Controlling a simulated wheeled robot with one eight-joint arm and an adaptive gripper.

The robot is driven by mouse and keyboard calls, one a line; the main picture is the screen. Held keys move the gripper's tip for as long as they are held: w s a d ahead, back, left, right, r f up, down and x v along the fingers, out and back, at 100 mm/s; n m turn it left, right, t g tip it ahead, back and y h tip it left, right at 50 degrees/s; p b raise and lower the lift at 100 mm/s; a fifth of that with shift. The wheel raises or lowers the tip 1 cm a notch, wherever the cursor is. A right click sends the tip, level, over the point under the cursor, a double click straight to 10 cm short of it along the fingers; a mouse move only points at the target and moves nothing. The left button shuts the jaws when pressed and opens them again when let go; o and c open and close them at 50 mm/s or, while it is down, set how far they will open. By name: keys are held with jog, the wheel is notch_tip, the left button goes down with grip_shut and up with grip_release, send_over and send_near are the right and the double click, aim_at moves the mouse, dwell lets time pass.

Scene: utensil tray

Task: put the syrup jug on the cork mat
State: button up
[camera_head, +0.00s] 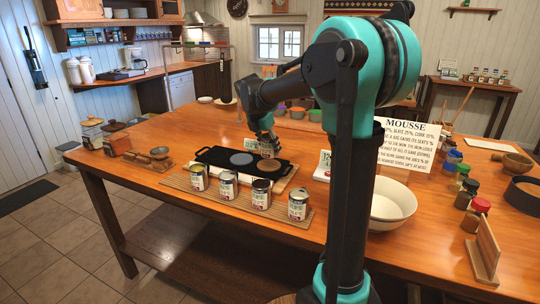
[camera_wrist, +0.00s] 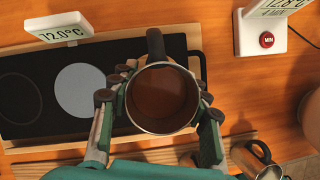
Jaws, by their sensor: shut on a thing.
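The syrup jug (camera_wrist: 164,98) is a metal jug with brown liquid inside and a dark handle pointing to the top of the wrist view. My gripper (camera_wrist: 160,90) is shut on it, fingers on both sides. In the head view my gripper (camera_head: 266,143) is low over the right part of a black board (camera_head: 214,155). A tan round disc, which looks like the cork mat (camera_head: 269,165), lies there beside a grey disc (camera_head: 242,159). In the wrist view the jug hides the mat. I cannot tell whether the jug touches it.
Several labelled cans (camera_head: 228,184) stand on a slatted mat in front of the board. A display reading 12.0°C (camera_wrist: 62,29) stands behind the board, and another display (camera_wrist: 262,30) stands to its right. A white bowl (camera_head: 390,206) is near my arm.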

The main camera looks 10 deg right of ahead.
aim_at(270, 154)
jog(key=shift+f, duration=1.7)
jog(key=shift+f, duration=0.1)
jog(key=o, duration=1.3)
jog(key=v, duration=1.2)
